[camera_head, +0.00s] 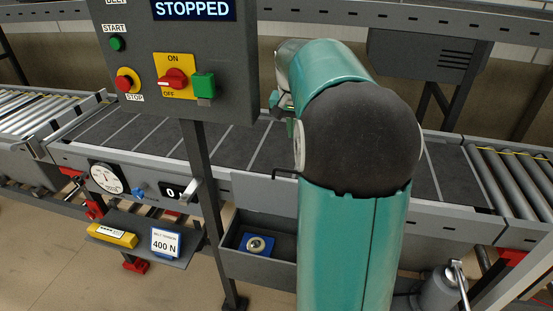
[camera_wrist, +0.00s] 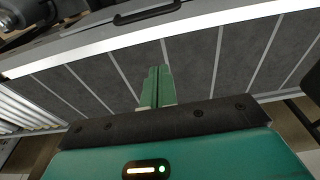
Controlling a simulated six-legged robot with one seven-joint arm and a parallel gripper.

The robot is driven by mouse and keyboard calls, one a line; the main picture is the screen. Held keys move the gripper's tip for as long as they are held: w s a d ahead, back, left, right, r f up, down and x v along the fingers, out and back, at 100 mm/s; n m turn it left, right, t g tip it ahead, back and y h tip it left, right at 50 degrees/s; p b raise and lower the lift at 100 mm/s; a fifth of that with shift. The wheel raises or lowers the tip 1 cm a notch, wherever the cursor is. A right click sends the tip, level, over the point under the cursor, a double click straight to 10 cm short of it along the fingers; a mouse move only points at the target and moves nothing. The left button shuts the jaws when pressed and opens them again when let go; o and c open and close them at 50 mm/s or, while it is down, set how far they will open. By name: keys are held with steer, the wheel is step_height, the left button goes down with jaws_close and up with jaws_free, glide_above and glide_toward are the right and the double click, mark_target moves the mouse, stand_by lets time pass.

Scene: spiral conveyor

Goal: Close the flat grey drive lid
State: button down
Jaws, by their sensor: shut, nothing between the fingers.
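The flat grey drive lid (camera_head: 258,188) appears to stand raised against the conveyor's front side, above an open grey box (camera_head: 232,262). My arm hides its right part. A black bar handle (camera_head: 285,173) is at its upper edge; the handle also shows at the top of the wrist view (camera_wrist: 147,14). My gripper (camera_wrist: 158,70) has its green fingers together and empty, over the dark belt and apart from the handle. In the head view only a small green part of my gripper (camera_head: 291,128) shows beside my arm, above the belt.
A control panel (camera_head: 228,60) on a post (camera_head: 208,190) stands left of my arm, its display reading STOPPED. The box holds a blue part (camera_head: 257,244). A shelf (camera_head: 180,257) with a yellow item sits lower left. The dark belt (camera_head: 150,138) is bare.

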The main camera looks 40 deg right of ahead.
step_height(320, 180, down, 9)
steer(key=s+a, duration=0.1)
steer(key=shift+a+f, duration=0.2)
steer(key=shift+a, duration=0.1)
stand_by(0.5)
steer(key=shift+s, duration=0.1)
